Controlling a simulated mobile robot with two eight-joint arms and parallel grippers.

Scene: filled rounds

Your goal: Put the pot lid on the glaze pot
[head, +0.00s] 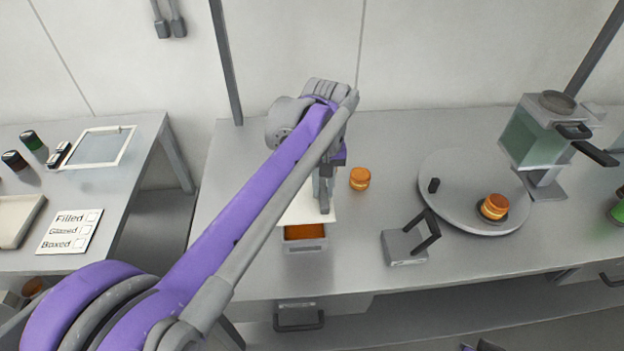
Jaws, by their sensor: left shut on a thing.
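The glaze pot (305,245) looks like a small grey square box with orange glaze inside, standing near the table's front edge. A pale flat piece (298,213), which looks like the pot lid, is just behind and above the pot's opening; the front part of the opening is uncovered. I cannot tell whether the lid touches the pot. My left gripper (323,200) points down over the lid's right part and is shut on it; the grip itself is partly hidden by the fingers and arm.
An orange round (360,178) stands right of the gripper. Another round (494,206) sits on a grey turntable (455,215). A grey block with a dark frame (405,246) stands at front, a glass hopper (535,137) at right. A checklist board (69,232) lies on the left table.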

